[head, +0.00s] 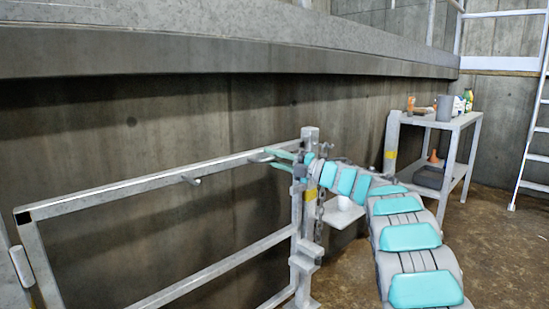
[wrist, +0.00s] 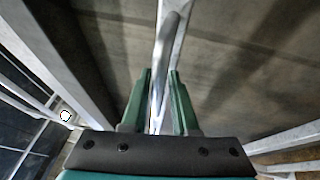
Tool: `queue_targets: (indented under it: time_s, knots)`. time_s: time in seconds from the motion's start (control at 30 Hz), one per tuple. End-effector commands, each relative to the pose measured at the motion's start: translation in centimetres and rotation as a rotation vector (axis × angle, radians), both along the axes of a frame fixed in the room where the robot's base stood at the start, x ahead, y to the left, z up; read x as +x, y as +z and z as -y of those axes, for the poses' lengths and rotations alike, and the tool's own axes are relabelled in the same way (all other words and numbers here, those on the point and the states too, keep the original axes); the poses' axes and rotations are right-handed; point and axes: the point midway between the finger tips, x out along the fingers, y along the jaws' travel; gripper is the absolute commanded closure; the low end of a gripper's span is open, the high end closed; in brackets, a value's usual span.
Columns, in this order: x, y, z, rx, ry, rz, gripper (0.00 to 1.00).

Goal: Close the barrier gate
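The barrier gate (head: 150,178) is a grey metal tube frame crossing the left half of the head view. Its right end is beside an upright post (head: 310,195) with a yellow band and a hanging chain. My gripper (head: 269,157) is by the gate's top rail, near that post. Its green fingers are apart in the wrist view (wrist: 160,74). A grey bar (wrist: 170,35) runs between them, with a gap visible on at least one side. I cannot tell whether either finger touches it.
A concrete wall (head: 130,110) stands behind the gate, under a long grey beam (head: 220,55). A metal shelf table (head: 440,122) with bottles and tools stands at the right. A white ladder (head: 530,150) is at the far right. Brown floor (head: 490,225) is clear there.

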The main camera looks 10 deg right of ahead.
Motion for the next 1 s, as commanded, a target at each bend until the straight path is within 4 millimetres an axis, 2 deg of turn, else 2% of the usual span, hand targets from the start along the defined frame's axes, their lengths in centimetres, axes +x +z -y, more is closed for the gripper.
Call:
queue_targets:
  time_s: [0.03, 0.17, 0.67, 0.77, 1.0]
  knots:
    - [0.0, 0.0, 0.0, 0.000, 0.000, 0.000, 0.66]
    - [0.0, 0.0, 0.0, 0.000, 0.000, 0.000, 0.53]
    - [-0.1, 0.0, 0.3, 0.000, -0.001, 0.001, 0.53]
    - [-0.5, -0.2, 1.0, -0.001, -0.002, -0.001, 0.53]
    - [-2.4, -0.8, 4.4, 0.000, -0.003, -0.001, 0.53]
